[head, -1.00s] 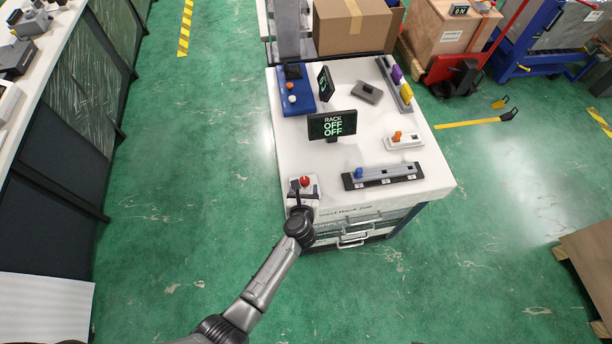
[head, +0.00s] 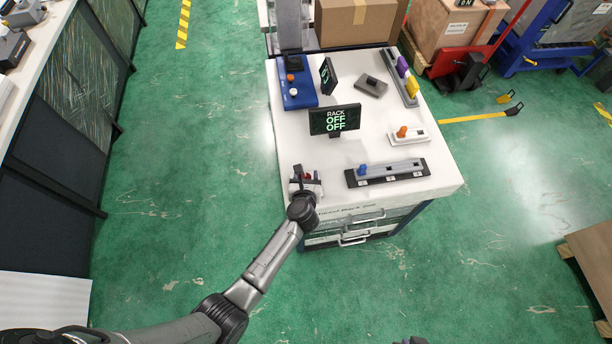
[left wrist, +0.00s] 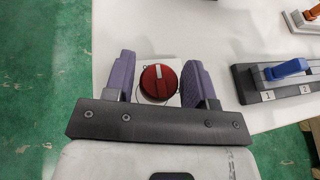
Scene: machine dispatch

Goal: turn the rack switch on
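A red round knob (left wrist: 159,82) with a pale pointer line sits on a small white base at the table's near left corner. My left gripper (head: 306,180) is over it in the head view and mostly hides it. In the left wrist view, the purple-padded fingers of the left gripper (left wrist: 160,80) stand on either side of the knob, with a gap at the left finger and the right finger close. A black display (head: 335,120) reads "RACK OFF OFF".
On the white table (head: 290,140) are a blue-lever slider unit (head: 388,172), an orange-lever switch (head: 408,133), a blue button box (head: 297,92), a grey box (head: 370,87) and a purple-and-yellow lever unit (head: 402,75). Green floor left of the table is free.

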